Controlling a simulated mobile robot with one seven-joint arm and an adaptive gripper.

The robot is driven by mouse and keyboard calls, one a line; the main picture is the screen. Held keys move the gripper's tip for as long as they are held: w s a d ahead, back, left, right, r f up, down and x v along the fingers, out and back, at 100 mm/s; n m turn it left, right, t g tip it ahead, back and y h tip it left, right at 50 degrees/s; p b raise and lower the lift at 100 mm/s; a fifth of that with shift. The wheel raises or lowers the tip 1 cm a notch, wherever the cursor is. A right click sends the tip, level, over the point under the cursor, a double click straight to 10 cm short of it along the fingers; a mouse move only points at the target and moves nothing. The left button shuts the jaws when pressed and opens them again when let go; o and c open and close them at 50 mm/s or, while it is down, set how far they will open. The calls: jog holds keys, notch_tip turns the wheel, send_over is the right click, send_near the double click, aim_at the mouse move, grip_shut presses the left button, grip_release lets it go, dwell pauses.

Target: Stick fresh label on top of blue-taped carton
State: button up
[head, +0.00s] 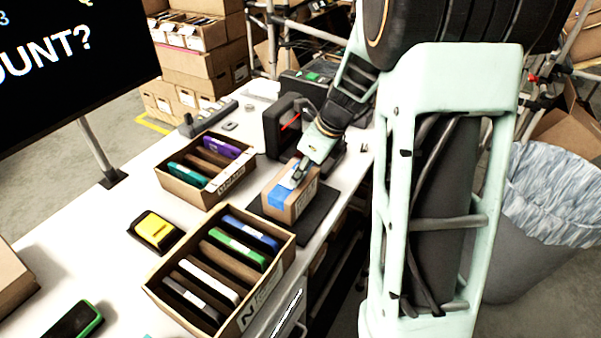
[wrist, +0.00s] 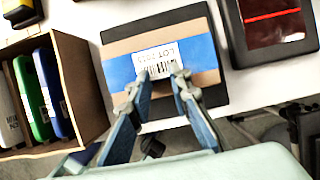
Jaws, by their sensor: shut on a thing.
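The blue-taped carton (head: 304,201) sits on a dark pad at the right of the table, beside the divided boxes. In the wrist view its top (wrist: 190,32) carries a wide blue tape band (wrist: 118,72). A white label (wrist: 160,55) with a barcode and "LOT" print lies over the tape near the middle. My gripper (head: 292,183) is over the carton top, fingers pointing down. In the wrist view its fingertips (wrist: 162,76) are at the label's near edge, shut on the label. I cannot tell whether the label lies fully flat on the tape.
A divided box (head: 230,270) and another (head: 205,170) hold coloured cases to the left. A dark scanner-like frame (head: 275,130) with a red line stands behind the carton. A yellow-topped device (head: 156,230) lies further left. A lined bin (head: 550,200) stands right.

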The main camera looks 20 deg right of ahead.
jog(key=o, duration=0.7)
jog(key=shift+o, duration=0.2)
jog(key=w+a+r+p+v, duration=0.1)
jog(key=p+v, duration=0.5)
jog(key=v, duration=1.1)
jog(key=shift+w+a+r+p, duration=0.2)
jog(key=shift+p, duration=0.1)
jog(key=shift+f, duration=0.1)
